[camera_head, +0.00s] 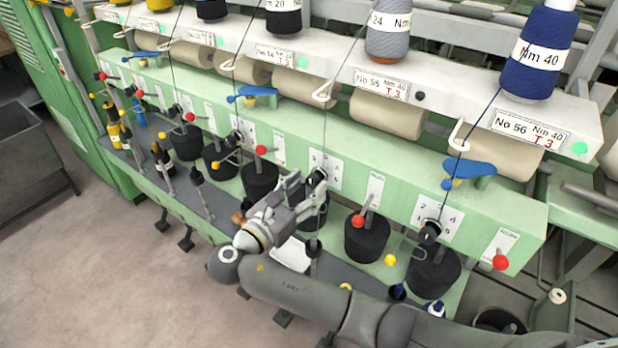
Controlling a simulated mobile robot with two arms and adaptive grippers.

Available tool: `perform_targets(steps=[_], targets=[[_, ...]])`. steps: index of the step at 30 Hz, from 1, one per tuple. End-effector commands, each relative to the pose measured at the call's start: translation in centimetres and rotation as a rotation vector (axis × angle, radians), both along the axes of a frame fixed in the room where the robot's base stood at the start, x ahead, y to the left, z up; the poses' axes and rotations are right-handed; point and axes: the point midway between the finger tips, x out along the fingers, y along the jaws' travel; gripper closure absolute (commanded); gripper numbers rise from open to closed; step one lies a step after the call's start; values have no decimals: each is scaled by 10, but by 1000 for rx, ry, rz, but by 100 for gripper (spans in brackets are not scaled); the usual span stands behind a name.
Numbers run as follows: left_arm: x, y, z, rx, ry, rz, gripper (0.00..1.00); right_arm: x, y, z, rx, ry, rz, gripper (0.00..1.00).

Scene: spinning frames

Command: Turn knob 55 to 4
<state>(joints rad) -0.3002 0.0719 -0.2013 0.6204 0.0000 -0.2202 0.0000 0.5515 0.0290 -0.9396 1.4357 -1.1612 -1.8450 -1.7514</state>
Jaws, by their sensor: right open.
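The label No 55 (382,85) is on the white upper rail. Below and left of it, a white dial plate (332,166) with small numbers sits on the green panel. The black knob (319,175) on this plate is largely hidden by my right gripper (306,184). That gripper is open, its fingers at the knob; whether they touch it cannot be told. The number the knob points to is not readable. My left gripper is not in view.
A similar knob (430,232) on a dial is to the right, below the label No 56 (525,131). Red ball levers (359,221) stick out on both sides of the gripper. Black bobbins (367,238) stand below the panel. Open floor (90,270) lies at the lower left.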

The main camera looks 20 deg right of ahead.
Motion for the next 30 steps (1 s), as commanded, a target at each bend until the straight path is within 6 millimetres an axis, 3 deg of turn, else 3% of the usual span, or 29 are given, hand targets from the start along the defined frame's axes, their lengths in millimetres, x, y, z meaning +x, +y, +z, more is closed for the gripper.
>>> perform_targets(steps=[6,14,25,30], targets=[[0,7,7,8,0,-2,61,11,-14,0,0,0,0,50],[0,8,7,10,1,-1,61,12,-15,-1,1,1,0,50],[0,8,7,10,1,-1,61,12,-15,-1,1,1,0,95],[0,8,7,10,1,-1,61,12,-14,-1,6,-4,0,96]])
